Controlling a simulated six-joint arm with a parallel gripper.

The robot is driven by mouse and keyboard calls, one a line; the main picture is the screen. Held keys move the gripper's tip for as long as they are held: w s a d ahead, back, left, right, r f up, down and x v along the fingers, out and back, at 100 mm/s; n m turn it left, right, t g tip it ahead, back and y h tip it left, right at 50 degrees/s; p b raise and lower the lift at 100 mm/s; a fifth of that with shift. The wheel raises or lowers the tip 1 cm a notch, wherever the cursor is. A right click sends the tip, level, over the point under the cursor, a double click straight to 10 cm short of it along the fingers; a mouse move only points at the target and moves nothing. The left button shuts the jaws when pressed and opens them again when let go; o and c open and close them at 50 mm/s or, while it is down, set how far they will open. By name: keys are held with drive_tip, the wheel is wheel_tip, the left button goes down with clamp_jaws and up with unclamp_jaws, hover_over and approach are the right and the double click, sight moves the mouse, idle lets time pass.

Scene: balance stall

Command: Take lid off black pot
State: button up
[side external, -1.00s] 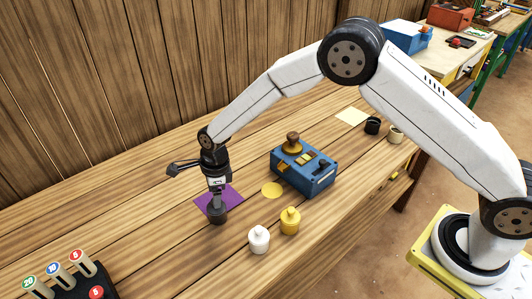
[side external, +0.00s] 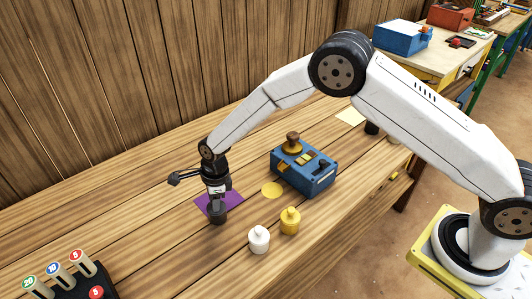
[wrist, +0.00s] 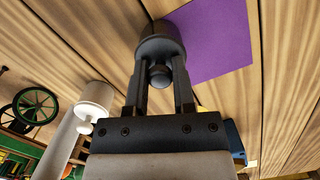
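The black pot (side external: 217,216) stands on the wooden table at the near edge of a purple mat (side external: 232,208). It also shows in the wrist view (wrist: 160,42), with a round dark knob (wrist: 160,75) on its lid. My gripper (side external: 217,204) points down over the pot. In the wrist view the two fingers (wrist: 160,72) are apart, one on each side of the knob, with small gaps visible. The side view hides the lid behind my fingers.
A white pot (side external: 259,240) and a yellow pot (side external: 290,221) stand to the right. A blue balance box (side external: 305,172) with a brass-coloured top (side external: 293,144) is behind them, beside a yellow disc (side external: 272,190). A rack of weights (side external: 70,280) is at near left.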

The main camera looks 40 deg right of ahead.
clamp_jaws()
drive_tip(key=shift+r, duration=0.15)
drive_tip(key=shift+r, duration=1.35)
drive_tip(key=s+d+r, duration=0.2)
drive_tip(key=s+r, duration=0.3)
drive_tip(key=s, duration=0.1)
drive_tip(key=s+d+r, duration=0.2)
drive_tip(key=s+r, duration=0.3)
drive_tip(key=s, duration=0.2)
drive_tip(key=shift+d, duration=0.3)
drive_tip(key=shift+s, duration=0.1)
